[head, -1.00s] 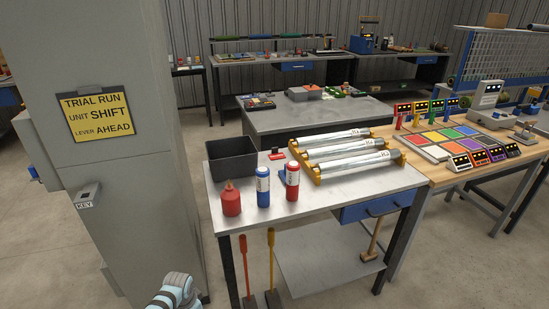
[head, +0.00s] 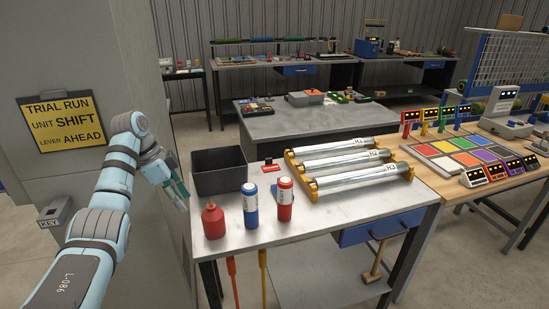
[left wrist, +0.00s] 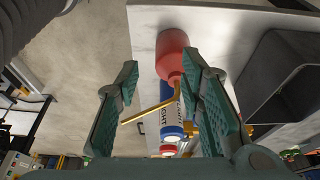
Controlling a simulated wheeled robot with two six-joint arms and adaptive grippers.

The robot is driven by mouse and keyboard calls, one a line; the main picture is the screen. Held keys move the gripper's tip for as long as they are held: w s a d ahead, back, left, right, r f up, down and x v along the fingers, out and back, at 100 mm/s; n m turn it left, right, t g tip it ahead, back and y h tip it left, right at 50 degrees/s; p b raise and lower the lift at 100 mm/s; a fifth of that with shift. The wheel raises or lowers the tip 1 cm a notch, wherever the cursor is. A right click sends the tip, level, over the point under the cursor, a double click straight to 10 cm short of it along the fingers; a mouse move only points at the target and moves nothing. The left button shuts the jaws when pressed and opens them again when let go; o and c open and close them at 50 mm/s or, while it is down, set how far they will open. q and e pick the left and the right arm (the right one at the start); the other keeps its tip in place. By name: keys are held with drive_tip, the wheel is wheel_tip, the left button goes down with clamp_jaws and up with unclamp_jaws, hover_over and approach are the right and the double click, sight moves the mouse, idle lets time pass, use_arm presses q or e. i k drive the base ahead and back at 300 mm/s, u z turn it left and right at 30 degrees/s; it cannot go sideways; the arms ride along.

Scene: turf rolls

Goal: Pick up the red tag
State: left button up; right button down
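A small flat red piece (head: 271,166), which looks like the red tag, lies on the grey metal table (head: 330,215), right of the dark bin and behind the bottles. I cannot make it out in the left wrist view. My left gripper (head: 178,190) is raised at the table's left edge, left of the bin and well apart from the red piece. In the left wrist view the gripper (left wrist: 160,78) has its two fingers spread wide with nothing held; bottles show beyond them. My right gripper is not in view.
A dark open bin (head: 219,184) stands at the table's back left. A red squeeze bottle (head: 214,221), a blue bottle (head: 250,204) and a red bottle (head: 285,199) stand in front. A rack of clear rolls (head: 350,166) fills the back right. A grey cabinet (head: 110,70) stands left.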

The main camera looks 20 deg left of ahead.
sight(269, 167)
drive_tip(key=i, duration=1.5)
drive_tip(key=z, duration=0.05)
